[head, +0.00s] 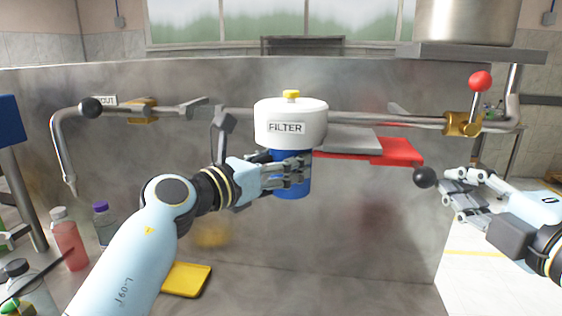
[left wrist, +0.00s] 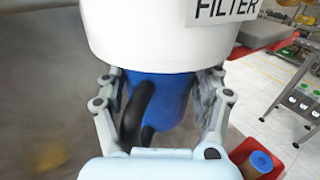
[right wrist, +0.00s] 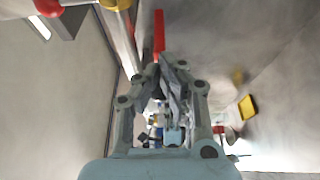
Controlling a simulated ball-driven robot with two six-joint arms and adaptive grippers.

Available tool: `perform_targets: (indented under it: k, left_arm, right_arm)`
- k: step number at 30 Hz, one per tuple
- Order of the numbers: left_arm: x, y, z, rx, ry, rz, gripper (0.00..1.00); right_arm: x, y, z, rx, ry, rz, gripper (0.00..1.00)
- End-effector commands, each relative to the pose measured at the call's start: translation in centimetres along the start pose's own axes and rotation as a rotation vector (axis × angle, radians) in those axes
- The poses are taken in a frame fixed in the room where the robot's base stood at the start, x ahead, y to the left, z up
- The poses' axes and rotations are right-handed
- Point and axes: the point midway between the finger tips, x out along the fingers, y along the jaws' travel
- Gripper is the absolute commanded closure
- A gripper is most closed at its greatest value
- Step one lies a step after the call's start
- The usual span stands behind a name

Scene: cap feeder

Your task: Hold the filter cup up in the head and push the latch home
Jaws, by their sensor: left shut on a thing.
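The white filter head (head: 291,124), labelled FILTER, has a yellow knob on top. The blue filter cup (head: 293,189) is upright directly under it, its top hidden by the head. My left gripper (head: 286,172) is shut around the cup's sides; the left wrist view shows the cup (left wrist: 172,100) between the fingers, with a black curved handle (left wrist: 137,112). The red latch bar (head: 385,150) sticks out right of the head and ends in a black ball (head: 424,177). My right gripper (head: 458,193) is just right of the ball, its fingers drawn together and empty.
A pipe (head: 370,119) runs behind the head, with a red-knobbed valve lever (head: 480,82) above my right gripper. A black-knobbed lever (head: 90,108) is at left. Bottles (head: 68,240) and a yellow tray (head: 187,279) are lower left. The space below the latch is clear.

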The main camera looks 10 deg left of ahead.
Motion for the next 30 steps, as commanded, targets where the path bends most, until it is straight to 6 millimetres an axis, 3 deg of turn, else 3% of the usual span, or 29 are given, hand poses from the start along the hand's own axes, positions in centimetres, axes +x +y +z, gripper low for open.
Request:
perform_targets:
  k: [19,30]
  left_arm:
    - [0.0,0.0,0.7,0.001,-0.002,0.0,0.69]
    - [0.0,0.0,0.7,0.001,-0.002,0.0,0.69]
  right_arm:
    - [0.0,0.0,0.0,0.0,0.0,0.0,1.0]
    - [0.5,0.0,-1.3,0.002,-0.001,0.001,1.0]
